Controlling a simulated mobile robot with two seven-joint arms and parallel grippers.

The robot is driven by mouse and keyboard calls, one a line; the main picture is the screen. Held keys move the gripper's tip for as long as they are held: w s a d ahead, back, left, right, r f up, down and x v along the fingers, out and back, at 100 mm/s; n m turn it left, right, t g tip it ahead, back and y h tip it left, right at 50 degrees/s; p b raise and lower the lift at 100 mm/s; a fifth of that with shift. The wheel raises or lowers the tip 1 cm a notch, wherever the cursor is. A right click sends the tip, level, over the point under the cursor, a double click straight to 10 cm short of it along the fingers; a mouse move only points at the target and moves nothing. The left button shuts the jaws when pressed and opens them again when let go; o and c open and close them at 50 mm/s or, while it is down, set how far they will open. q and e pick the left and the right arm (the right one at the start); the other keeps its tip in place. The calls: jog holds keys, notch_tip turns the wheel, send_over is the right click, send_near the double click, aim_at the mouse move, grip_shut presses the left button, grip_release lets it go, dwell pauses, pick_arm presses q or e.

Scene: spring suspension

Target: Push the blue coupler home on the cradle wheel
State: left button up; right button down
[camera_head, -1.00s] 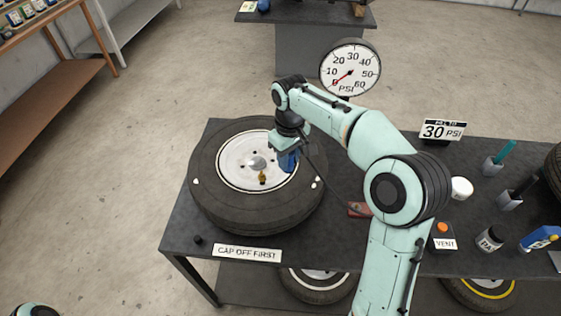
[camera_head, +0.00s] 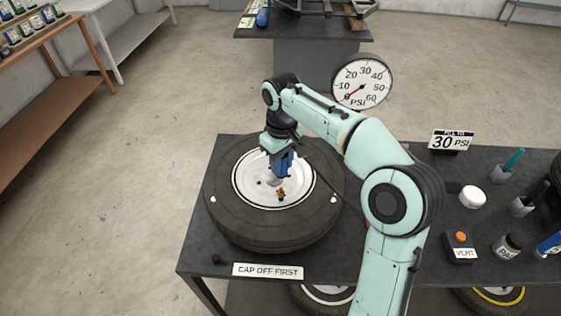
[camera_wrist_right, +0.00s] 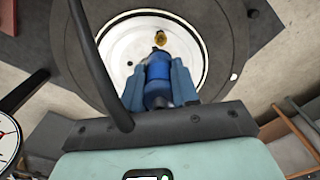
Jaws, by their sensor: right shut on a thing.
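The cradle wheel (camera_head: 232,219), a black tyre with a white rim, lies flat at the left of the dark table. A brass valve (camera_head: 281,195) stands up from its rim and also shows in the right wrist view (camera_wrist_right: 160,38). My right gripper (camera_head: 281,168) is shut on the blue coupler (camera_wrist_right: 158,72), with a blue finger on each side of it. The coupler is over the rim, behind the valve in the head view. In the wrist view its front end is close to the valve, with a small visible gap. My left gripper is out of view.
A dial gauge (camera_head: 361,82) reads near zero behind the table. A "CAP OFF FIRST" sign (camera_head: 268,271) and a small black cap (camera_head: 216,259) are at the front edge.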

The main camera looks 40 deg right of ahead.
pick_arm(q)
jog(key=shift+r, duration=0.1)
pick_arm(e)
jog(key=shift+r, duration=0.1)
jog(key=b, duration=0.1)
send_over(281, 188)
notch_tip(281, 188, down, 4)
jog(key=shift+s+f, duration=0.1)
jog(key=shift+f+b, duration=0.35)
jog(key=shift+f, duration=0.2)
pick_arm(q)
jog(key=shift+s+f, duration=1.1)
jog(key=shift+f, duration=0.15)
pick_arm(e)
jog(key=shift+w, duration=0.2)
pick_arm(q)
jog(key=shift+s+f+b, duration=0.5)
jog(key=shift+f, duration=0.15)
pick_arm(e)
jog(key=shift+f, duration=1.25)
jog(key=c, duration=0.8)
grip_release()
